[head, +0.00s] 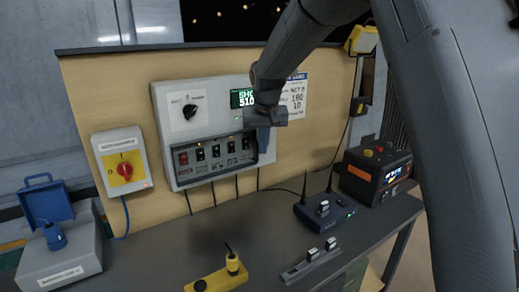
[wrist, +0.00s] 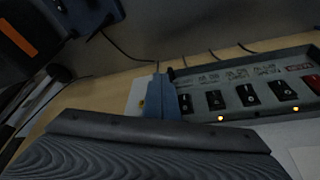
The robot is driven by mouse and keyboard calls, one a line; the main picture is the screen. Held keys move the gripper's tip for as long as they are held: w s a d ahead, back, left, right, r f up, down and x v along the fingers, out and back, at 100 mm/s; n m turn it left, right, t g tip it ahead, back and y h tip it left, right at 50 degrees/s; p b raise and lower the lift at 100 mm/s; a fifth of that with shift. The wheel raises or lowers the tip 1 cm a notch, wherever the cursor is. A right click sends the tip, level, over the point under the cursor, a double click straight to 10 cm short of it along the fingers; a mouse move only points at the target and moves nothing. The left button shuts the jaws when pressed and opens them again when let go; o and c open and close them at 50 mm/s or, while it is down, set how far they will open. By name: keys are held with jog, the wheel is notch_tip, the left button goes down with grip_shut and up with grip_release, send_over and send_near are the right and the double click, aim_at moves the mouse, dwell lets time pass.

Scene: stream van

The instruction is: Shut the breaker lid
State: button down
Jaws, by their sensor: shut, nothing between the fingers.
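The breaker panel (head: 215,158) is a dark recess low in a pale wall box, with a row of black switches and a red one at its left end. Its switches are uncovered; I cannot clearly make out the lid. In the wrist view the panel (wrist: 248,95) shows at the right, with lit orange lamps. My gripper (head: 263,140) is at the panel's right end, its blue fingers shut together and empty. In the wrist view the fingers (wrist: 158,88) stand beside the end of the switch row; I cannot tell whether they touch the box. My wrist hides part of the box.
A rotary switch box (head: 124,168) with a red knob is left of the panel. On the bench stand a blue router (head: 322,212) with antennas, a black power unit (head: 372,178), a yellow block (head: 218,280) and a grey box with an open blue lid (head: 48,202).

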dwell(0.4)
jog(key=s+d+r+b, duration=0.2)
jog(key=s+d+r, duration=0.35)
jog(key=r, duration=0.35)
jog(key=s+d+f+g, duration=0.1)
jog(key=s+d+f, duration=0.3)
jog(key=s+f, duration=0.3)
jog(key=s+d+f+g, duration=0.1)
jog(key=s+d+f, duration=0.3)
jog(key=s+f, duration=0.4)
jog(key=s+d+f+m+g, duration=0.1)
jog(key=s+d+f, duration=0.3)
jog(key=s, duration=1.1)
notch_tip(320, 180, down, 4)
jog(key=shift+r, duration=0.1)
